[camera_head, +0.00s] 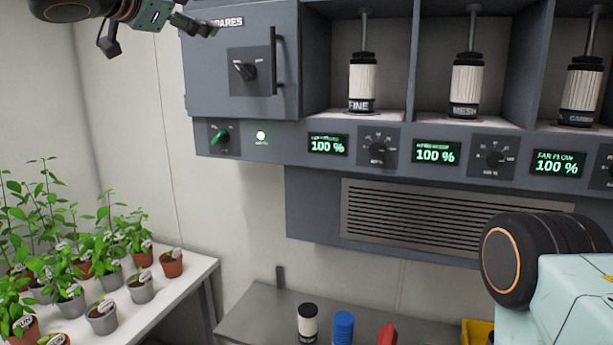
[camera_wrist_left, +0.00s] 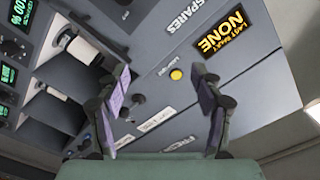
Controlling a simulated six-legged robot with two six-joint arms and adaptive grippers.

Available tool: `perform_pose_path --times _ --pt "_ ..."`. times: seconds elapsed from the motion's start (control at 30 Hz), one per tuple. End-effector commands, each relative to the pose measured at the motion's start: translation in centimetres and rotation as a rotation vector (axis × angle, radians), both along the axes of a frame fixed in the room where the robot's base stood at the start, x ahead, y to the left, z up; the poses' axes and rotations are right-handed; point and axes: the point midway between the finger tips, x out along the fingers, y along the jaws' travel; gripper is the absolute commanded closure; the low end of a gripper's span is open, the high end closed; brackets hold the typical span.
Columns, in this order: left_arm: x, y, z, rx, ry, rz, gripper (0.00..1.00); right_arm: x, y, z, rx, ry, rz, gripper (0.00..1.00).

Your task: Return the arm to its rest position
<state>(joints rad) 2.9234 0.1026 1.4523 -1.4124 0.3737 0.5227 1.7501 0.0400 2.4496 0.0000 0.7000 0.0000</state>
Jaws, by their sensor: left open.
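My left arm enters at the top left of the head view. Its gripper (camera_head: 193,24) is in the air in front of the upper left of the grey wall cabinet (camera_head: 215,75), near the SPARES door. In the left wrist view my left gripper (camera_wrist_left: 162,108) has its two fingers spread apart, with nothing between them; the cabinet face shows behind. A part of my right arm (camera_head: 560,270) shows at the lower right of the head view; its gripper is outside the picture.
Filter cartridges (camera_head: 362,82) hang in open bays above dials. Potted plants (camera_head: 75,260) stand on a white table (camera_head: 190,275) at left. A grey bench (camera_head: 250,310) below holds a black-and-white cartridge (camera_head: 307,322), a blue cylinder (camera_head: 343,327) and a red object (camera_head: 387,334).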

Motion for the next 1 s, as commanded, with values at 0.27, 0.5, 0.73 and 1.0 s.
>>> perform_pose_path --times 0.27,0.5,0.73,1.0 --pt "-0.2 -1.1 -1.7 -0.050 -0.002 -0.039 0.34 0.0 0.0 0.0 0.000 0.000 0.000 0.60" --pt "0.2 -1.8 -10.1 -0.187 0.109 -0.041 0.34 0.0 0.0 -1.1 0.000 0.001 0.000 0.60" --pt "0.2 -1.7 -24.3 -0.328 0.292 0.016 0.34 0.0 0.0 -3.7 0.000 0.000 0.000 0.60" --pt "-2.4 -0.9 -41.9 -0.454 0.521 0.141 0.34 -0.1 0.0 -7.1 0.000 0.001 0.000 0.60"
